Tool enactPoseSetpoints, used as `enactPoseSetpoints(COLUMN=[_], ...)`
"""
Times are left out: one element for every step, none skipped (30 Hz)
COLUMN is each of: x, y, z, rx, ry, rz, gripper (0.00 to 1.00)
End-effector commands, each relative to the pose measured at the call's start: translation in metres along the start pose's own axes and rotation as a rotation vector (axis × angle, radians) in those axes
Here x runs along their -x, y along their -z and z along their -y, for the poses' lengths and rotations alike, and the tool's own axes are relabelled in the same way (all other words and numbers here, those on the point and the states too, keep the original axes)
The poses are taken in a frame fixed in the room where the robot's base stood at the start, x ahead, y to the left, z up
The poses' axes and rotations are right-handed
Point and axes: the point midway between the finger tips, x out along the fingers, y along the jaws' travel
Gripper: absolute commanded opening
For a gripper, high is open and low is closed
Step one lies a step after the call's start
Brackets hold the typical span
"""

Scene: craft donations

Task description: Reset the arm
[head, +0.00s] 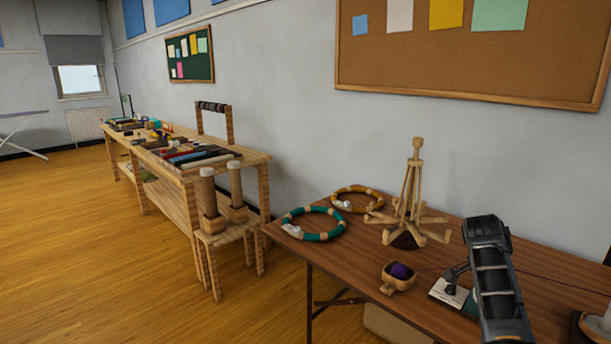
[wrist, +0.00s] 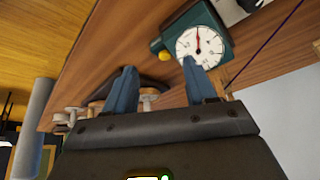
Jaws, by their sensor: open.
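My gripper (wrist: 160,82) shows in the wrist view with its two blue-grey fingers apart and nothing held between them. Beyond the fingers is the wooden table top (wrist: 100,65), slanted in this view. A dark green scale with a white dial (wrist: 200,45) lies just past the right fingertip; I cannot tell whether they touch. In the head view my dark arm reaches over the right part of the brown table (head: 345,250). The fingertips cannot be made out clearly there.
On the table are a teal hoop (head: 313,236), a yellow hoop (head: 373,198), a wooden yarn winder (head: 415,190) and a wooden bowl (head: 390,287) with a purple ball (head: 400,271). A cluttered wooden bench (head: 187,176) stands left along the wall. The floor (head: 80,240) is open.

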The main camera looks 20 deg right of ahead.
Motion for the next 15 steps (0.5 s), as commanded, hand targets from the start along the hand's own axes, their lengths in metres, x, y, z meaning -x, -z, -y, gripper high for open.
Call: enactPoseSetpoints(x=[-0.010, -0.015, -0.021, -0.026, -0.032, -0.040, -0.046, -0.052, -0.060, -0.065, -0.070, -0.076, -0.080, -0.083, -0.086], y=[-0.011, -0.016, -0.023, -0.029, -0.036, -0.046, -0.054, -0.064, -0.076, -0.085, -0.094, -0.106, -0.115, -0.124, -0.136], z=[-0.005, -0.008, -0.011, -0.015, -0.018, -0.024, -0.029, -0.034, -0.041, -0.047, -0.054, -0.062, -0.068, -0.075, -0.084], rx=[0.027, 0.043, 0.068, 0.088, 0.110, 0.142, 0.169, 0.200, 0.241, 0.273, 0.305, 0.346, 0.379, 0.409, 0.450], ry=[0.013, 0.024, 0.038, 0.051, 0.066, 0.087, 0.104, 0.123, 0.152, 0.174, 0.195, 0.226, 0.248, 0.270, 0.302], rz=[-0.009, -0.015, -0.024, -0.032, -0.039, -0.051, -0.061, -0.071, -0.086, -0.097, -0.108, -0.122, -0.133, -0.144, -0.157], gripper=[0.56, 0.56, 0.56, 0.56, 0.56, 0.56, 0.56, 0.56, 0.56, 0.56, 0.56, 0.56, 0.56, 0.56, 0.56])
